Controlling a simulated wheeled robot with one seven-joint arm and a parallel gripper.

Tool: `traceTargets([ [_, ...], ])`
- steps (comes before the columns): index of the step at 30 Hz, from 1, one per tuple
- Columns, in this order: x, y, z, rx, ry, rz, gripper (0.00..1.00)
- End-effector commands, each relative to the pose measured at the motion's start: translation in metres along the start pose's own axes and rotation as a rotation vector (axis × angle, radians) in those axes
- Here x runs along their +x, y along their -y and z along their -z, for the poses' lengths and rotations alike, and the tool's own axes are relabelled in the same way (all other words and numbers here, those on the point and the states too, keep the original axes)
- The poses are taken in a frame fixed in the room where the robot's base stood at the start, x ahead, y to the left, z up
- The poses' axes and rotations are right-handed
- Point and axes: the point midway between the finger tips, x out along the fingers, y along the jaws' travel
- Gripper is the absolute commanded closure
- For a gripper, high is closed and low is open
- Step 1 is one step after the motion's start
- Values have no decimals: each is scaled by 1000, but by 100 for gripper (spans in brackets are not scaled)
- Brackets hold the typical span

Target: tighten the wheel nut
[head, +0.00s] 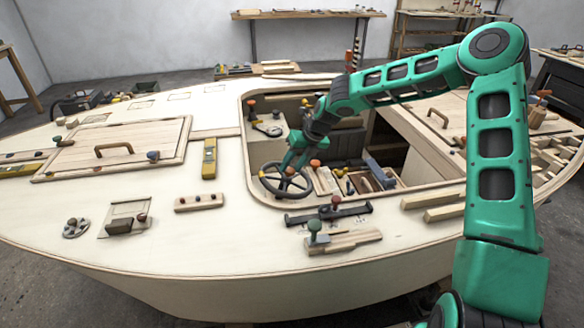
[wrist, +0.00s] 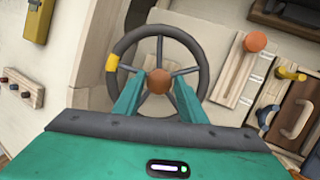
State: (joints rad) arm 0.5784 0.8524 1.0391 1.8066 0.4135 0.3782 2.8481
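The steering wheel (head: 264,187) is dark with several spokes and stands in the cockpit opening. In the wrist view the wheel (wrist: 203,62) has a yellow mark on the left of its rim. The round orange-brown wheel nut (wrist: 158,81) is at its centre, and shows small in the head view (head: 290,170). My gripper (wrist: 158,76) has one teal finger on each side of the nut, and both fingertips appear to touch it. In the head view my gripper (head: 291,165) reaches down over the wheel's middle. The nut's underside is hidden.
Right of the wheel are an orange-knobbed lever (wrist: 255,42), a yellow-handled valve (wrist: 291,74) and a curved handle (wrist: 296,118). The cockpit rim surrounds the wheel. A yellow level (head: 209,158) lies on the deck to the left. A green-knobbed clamp (head: 317,233) stands in front.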

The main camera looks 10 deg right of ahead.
Motion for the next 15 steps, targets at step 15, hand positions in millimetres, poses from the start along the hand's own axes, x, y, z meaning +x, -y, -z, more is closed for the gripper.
traceTargets([
  [15,-13,1,2,-1,-4,1,49],
])
